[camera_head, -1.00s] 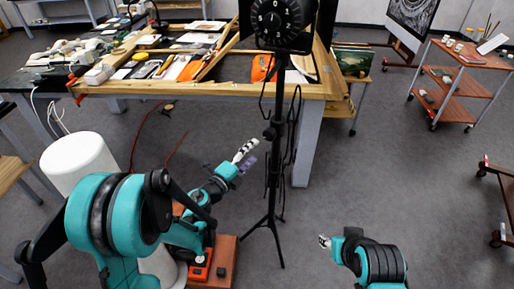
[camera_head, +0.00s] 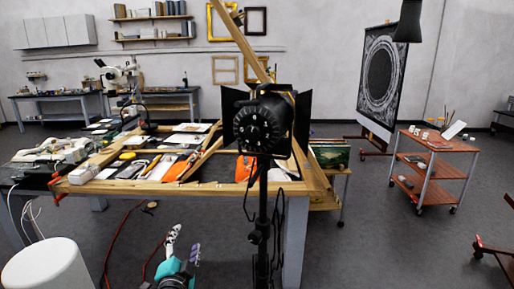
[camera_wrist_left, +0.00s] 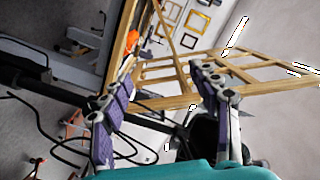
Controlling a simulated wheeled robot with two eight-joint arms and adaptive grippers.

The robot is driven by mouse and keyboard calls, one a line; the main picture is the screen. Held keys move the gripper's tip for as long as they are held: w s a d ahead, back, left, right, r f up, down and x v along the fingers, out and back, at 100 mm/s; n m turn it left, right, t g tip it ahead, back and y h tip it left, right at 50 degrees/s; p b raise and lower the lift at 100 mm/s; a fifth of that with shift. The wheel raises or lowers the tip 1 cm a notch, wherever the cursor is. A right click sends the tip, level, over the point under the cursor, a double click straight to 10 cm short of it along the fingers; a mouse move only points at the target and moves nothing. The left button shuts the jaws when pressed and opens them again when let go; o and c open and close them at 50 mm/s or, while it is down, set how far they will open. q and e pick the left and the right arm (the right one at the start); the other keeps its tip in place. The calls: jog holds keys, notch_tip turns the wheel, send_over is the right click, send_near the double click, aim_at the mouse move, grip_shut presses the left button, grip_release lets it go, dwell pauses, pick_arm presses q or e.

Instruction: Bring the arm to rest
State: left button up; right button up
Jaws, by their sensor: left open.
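My left gripper (camera_head: 182,246) shows at the bottom of the head view, in front of the large workbench and left of the black lamp stand. Its two fingers are apart and nothing is between them. In the left wrist view its purple-padded fingers (camera_wrist_left: 162,100) stand well apart, with a wooden lattice frame (camera_wrist_left: 180,75) beyond them. The rest of the left arm is mostly below the head view. My right gripper is in neither current view.
A black studio lamp (camera_head: 264,122) on a stand is close to the left gripper. The wooden-edged workbench (camera_head: 190,190) holds tools and papers. A white cylinder (camera_head: 45,268) is at lower left. A red trolley (camera_head: 437,160) stands at right; grey floor between is clear.

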pick_arm(q)
jog(key=s+a+f+n+g+y, duration=0.25)
jog(key=s+f+n+g, duration=0.4)
jog(key=s, duration=0.55)
jog(key=s+d+f+n+g+h, duration=0.2)
jog(key=s+f, duration=0.1)
jog(key=s, duration=0.3)
jog(key=s+d+f+n+g+h, duration=0.1)
jog(key=s+d+f+g+h, duration=0.1)
jog(key=s, duration=0.4)
jog(key=shift+d+f+n, duration=0.35)
jog(key=shift+d+f, duration=0.15)
jog(key=shift+f, duration=0.25)
